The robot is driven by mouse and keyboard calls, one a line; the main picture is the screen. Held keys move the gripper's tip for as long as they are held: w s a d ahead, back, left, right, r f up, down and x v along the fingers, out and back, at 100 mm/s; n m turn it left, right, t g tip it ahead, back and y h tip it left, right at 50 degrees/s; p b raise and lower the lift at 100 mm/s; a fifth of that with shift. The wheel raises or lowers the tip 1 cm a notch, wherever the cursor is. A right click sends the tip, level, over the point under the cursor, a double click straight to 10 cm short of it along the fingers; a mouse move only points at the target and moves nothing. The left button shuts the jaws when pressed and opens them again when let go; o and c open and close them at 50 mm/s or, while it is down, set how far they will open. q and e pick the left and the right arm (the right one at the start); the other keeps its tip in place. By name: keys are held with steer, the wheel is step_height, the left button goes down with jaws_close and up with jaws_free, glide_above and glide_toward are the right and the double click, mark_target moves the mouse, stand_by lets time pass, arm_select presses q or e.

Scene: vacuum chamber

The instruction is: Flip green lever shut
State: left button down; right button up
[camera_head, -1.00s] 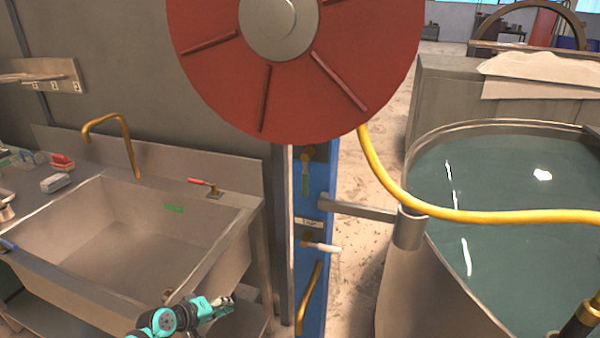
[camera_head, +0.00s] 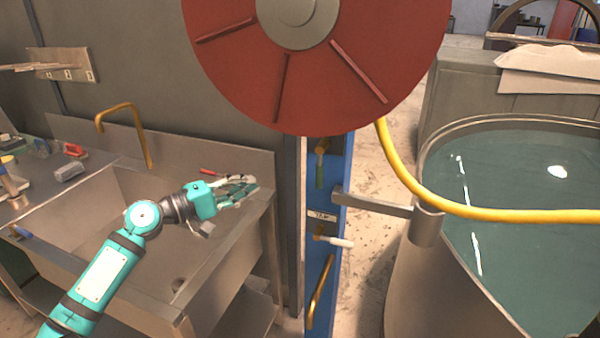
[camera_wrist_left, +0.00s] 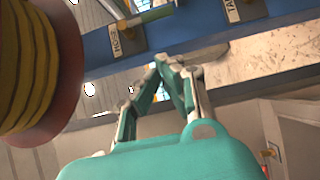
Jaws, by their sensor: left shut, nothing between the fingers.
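The green lever (camera_head: 319,174) hangs straight down from a brass valve on the blue post (camera_head: 342,165), below the red reel. My left gripper (camera_head: 252,184) is over the back right of the sink, left of the post and apart from the lever. Its fingers are shut and empty; in the left wrist view the fingertips (camera_wrist_left: 172,64) meet just below the blue post. My right gripper is not in view.
A white lever (camera_head: 335,241) sits lower on the post, under a label. The red hose reel (camera_head: 225,75) hangs above; its yellow hose (camera_head: 400,188) runs right to the water tank (camera_head: 520,180). A metal bracket (camera_head: 375,204) juts from the post. The sink (camera_head: 110,190) stands left.

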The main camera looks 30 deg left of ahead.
mark_target(321, 165)
arm_select(q)
steer(key=s+d+p+x, duration=0.1)
steer(key=p+x, duration=0.5)
steer(key=x, duration=0.6)
steer(key=shift+w+d+p, duration=0.35)
steer(key=shift+d, duration=0.6)
steer(key=shift+f, duration=0.15)
steer(key=shift+w+d+f+n+b, duration=0.1)
steer(key=shift+d+f+n+b, duration=0.15)
steer(key=shift+b, duration=0.4)
